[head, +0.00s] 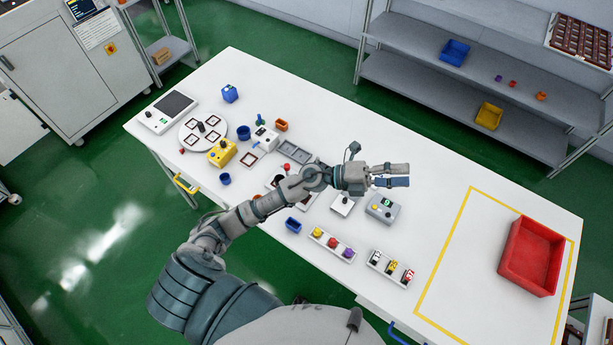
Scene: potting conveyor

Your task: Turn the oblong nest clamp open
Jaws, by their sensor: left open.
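My left gripper (390,175) is over the middle of the white table, its fingers pointing right, open with nothing between them. I cannot tell for sure which fixture is the oblong nest clamp. A grey oblong tray-like fixture (294,151) lies left of my left wrist. A red ball knob (287,167) shows just beside my left forearm, which hides part of what is under it. A small white block with a dark knob (342,205) stands below the gripper, apart from it. My right gripper is not in view.
Strips of coloured parts (332,244) lie nearer the front edge. A red bin (531,257) stands at the right inside a yellow outline. The table's back right is clear.

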